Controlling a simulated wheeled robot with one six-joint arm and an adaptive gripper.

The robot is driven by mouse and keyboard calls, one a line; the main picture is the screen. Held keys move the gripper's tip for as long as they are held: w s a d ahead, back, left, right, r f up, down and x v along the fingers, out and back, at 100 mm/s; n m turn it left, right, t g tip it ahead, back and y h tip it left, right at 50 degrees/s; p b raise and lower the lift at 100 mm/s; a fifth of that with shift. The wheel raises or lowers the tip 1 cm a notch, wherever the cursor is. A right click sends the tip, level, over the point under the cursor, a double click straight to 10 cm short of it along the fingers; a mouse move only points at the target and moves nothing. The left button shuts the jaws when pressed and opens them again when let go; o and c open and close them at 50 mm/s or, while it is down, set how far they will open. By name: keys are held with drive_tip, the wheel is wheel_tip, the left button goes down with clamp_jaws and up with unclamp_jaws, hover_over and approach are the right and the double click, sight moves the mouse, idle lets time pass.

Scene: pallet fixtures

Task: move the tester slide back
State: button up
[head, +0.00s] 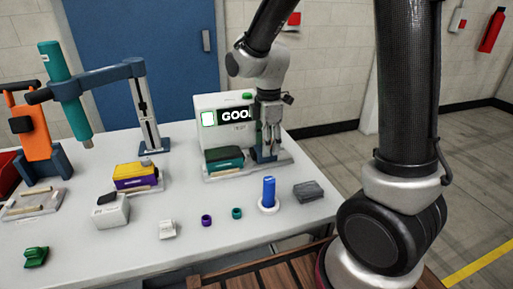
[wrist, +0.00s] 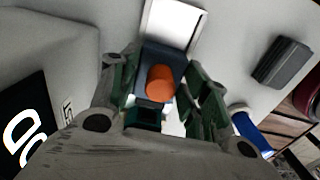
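The tester (head: 222,108) is a pale box on the table with a lit "GOO…" display, partly hidden by my arm. In front of it a teal and dark block (head: 224,158) sits on a light base plate (head: 245,168). My gripper (head: 265,154) points down at the right end of that plate. In the wrist view an orange knob (wrist: 160,82) stands on a dark slide block (wrist: 160,60), with teal showing below it. My gripper's fingers (wrist: 160,92) stand on both sides of the knob, seemingly apart from it. The gripper hides the knob in the head view.
A blue cylinder on a white ring (head: 268,192) and a grey block (head: 308,191) stand right of the tester's front. Purple (head: 206,220) and teal (head: 237,213) rings lie nearer. A yellow-purple fixture (head: 137,176) and a press arm (head: 142,100) are left.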

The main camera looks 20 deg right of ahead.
drive_tip(key=shift+r, duration=0.1)
drive_tip(key=shift+r, duration=3.9)
drive_tip(key=shift+s+f+m, duration=0.1)
drive_tip(key=shift+m, duration=1.1)
drive_tip(key=s+d+r+m+t, duration=0.2)
drive_tip(key=s+d+m, duration=0.4)
drive_tip(key=s, duration=0.3)
drive_tip(key=s+d+r+m+t, duration=0.2)
drive_tip(key=s+d+r+m, duration=0.3)
drive_tip(key=s+m, duration=0.4)
drive_tip(key=shift+s+d+r+m, duration=0.15)
drive_tip(key=shift+s+d+m, duration=0.2)
drive_tip(key=shift+d, duration=0.45)
